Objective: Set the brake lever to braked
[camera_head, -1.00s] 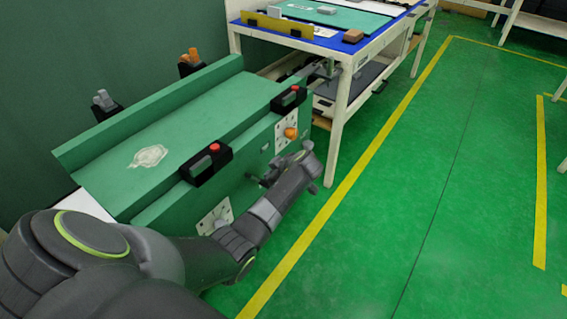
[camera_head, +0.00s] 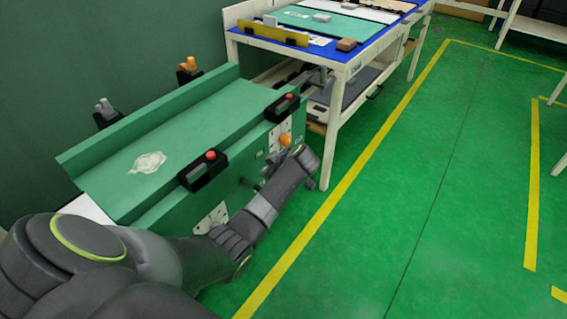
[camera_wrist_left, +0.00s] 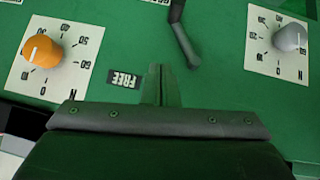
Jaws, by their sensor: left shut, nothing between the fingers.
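The brake lever (camera_wrist_left: 183,40) is a dark bar at the top middle of the left wrist view, in front of the green panel. Its end slants down and slightly right, and its upper part leaves the frame. A FREE label (camera_wrist_left: 125,79), seen upside down, lies to the left of that end. No braked label shows. My left gripper (camera_wrist_left: 161,72) has its fingers together and empty, just below the lever end in the picture. I cannot tell if they touch. In the head view, my left arm reaches to the green machine's front (camera_head: 180,210), and its wrist hides the fingers. My right gripper is out of view.
An orange dial knob (camera_wrist_left: 42,51) and a grey dial knob (camera_wrist_left: 289,38) flank the lever on the panel. Dark boxes with red buttons (camera_head: 210,156) stand on the machine's front edge. A white-legged table (camera_head: 335,150) stands beyond it. The green floor on the right is clear.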

